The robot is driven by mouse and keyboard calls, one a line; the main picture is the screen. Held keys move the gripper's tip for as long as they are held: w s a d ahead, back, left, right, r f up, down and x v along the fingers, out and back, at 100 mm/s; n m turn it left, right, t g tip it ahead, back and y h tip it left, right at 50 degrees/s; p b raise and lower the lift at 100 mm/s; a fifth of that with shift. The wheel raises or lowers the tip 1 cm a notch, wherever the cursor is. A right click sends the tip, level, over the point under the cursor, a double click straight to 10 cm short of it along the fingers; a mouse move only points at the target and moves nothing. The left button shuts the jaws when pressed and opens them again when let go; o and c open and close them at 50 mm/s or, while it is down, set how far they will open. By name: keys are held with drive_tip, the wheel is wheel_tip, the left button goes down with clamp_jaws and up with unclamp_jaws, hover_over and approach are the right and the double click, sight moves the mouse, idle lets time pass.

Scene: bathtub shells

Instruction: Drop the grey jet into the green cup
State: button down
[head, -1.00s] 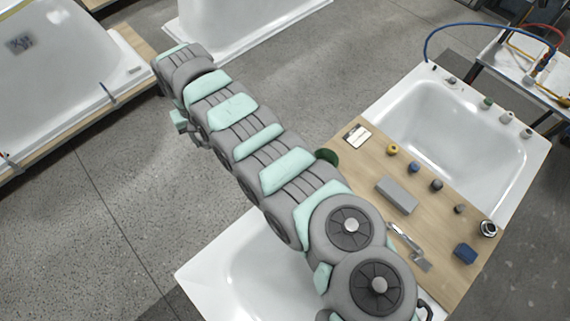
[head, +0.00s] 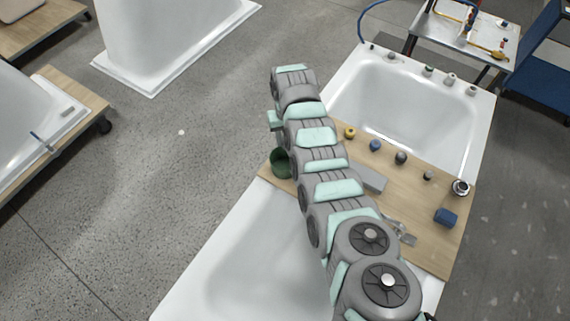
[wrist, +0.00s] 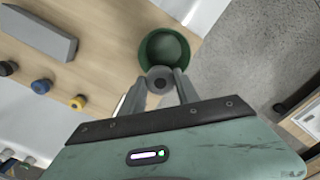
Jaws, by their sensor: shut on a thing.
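The grey jet (wrist: 160,79) is a small round piece with a dark centre. In the wrist view my gripper (wrist: 160,86) is shut on it. The green cup (wrist: 165,48) stands open-topped at the edge of the wooden board, just beyond the jet in the picture. The jet overlaps the cup's near rim in that view; whether it is above the cup or beside it, I cannot tell. In the head view the green cup (head: 280,164) shows left of my arm, partly covered by it. My gripper and the held jet are hidden in the head view.
The wooden board (head: 430,235) lies across the tub (head: 240,250). Several fittings stand on the tub's far rim.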

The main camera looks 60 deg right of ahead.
drive_tip(key=shift+f+b, duration=2.6)
drive_tip(key=shift+f, duration=0.45)
drive_tip(key=shift+r, duration=0.1)
drive_tip(key=c, duration=0.8)
unclamp_jaws()
drive_tip(key=shift+r, duration=0.1)
wheel_tip(320, 180, up, 11)
drive_tip(key=shift+f, duration=0.15)
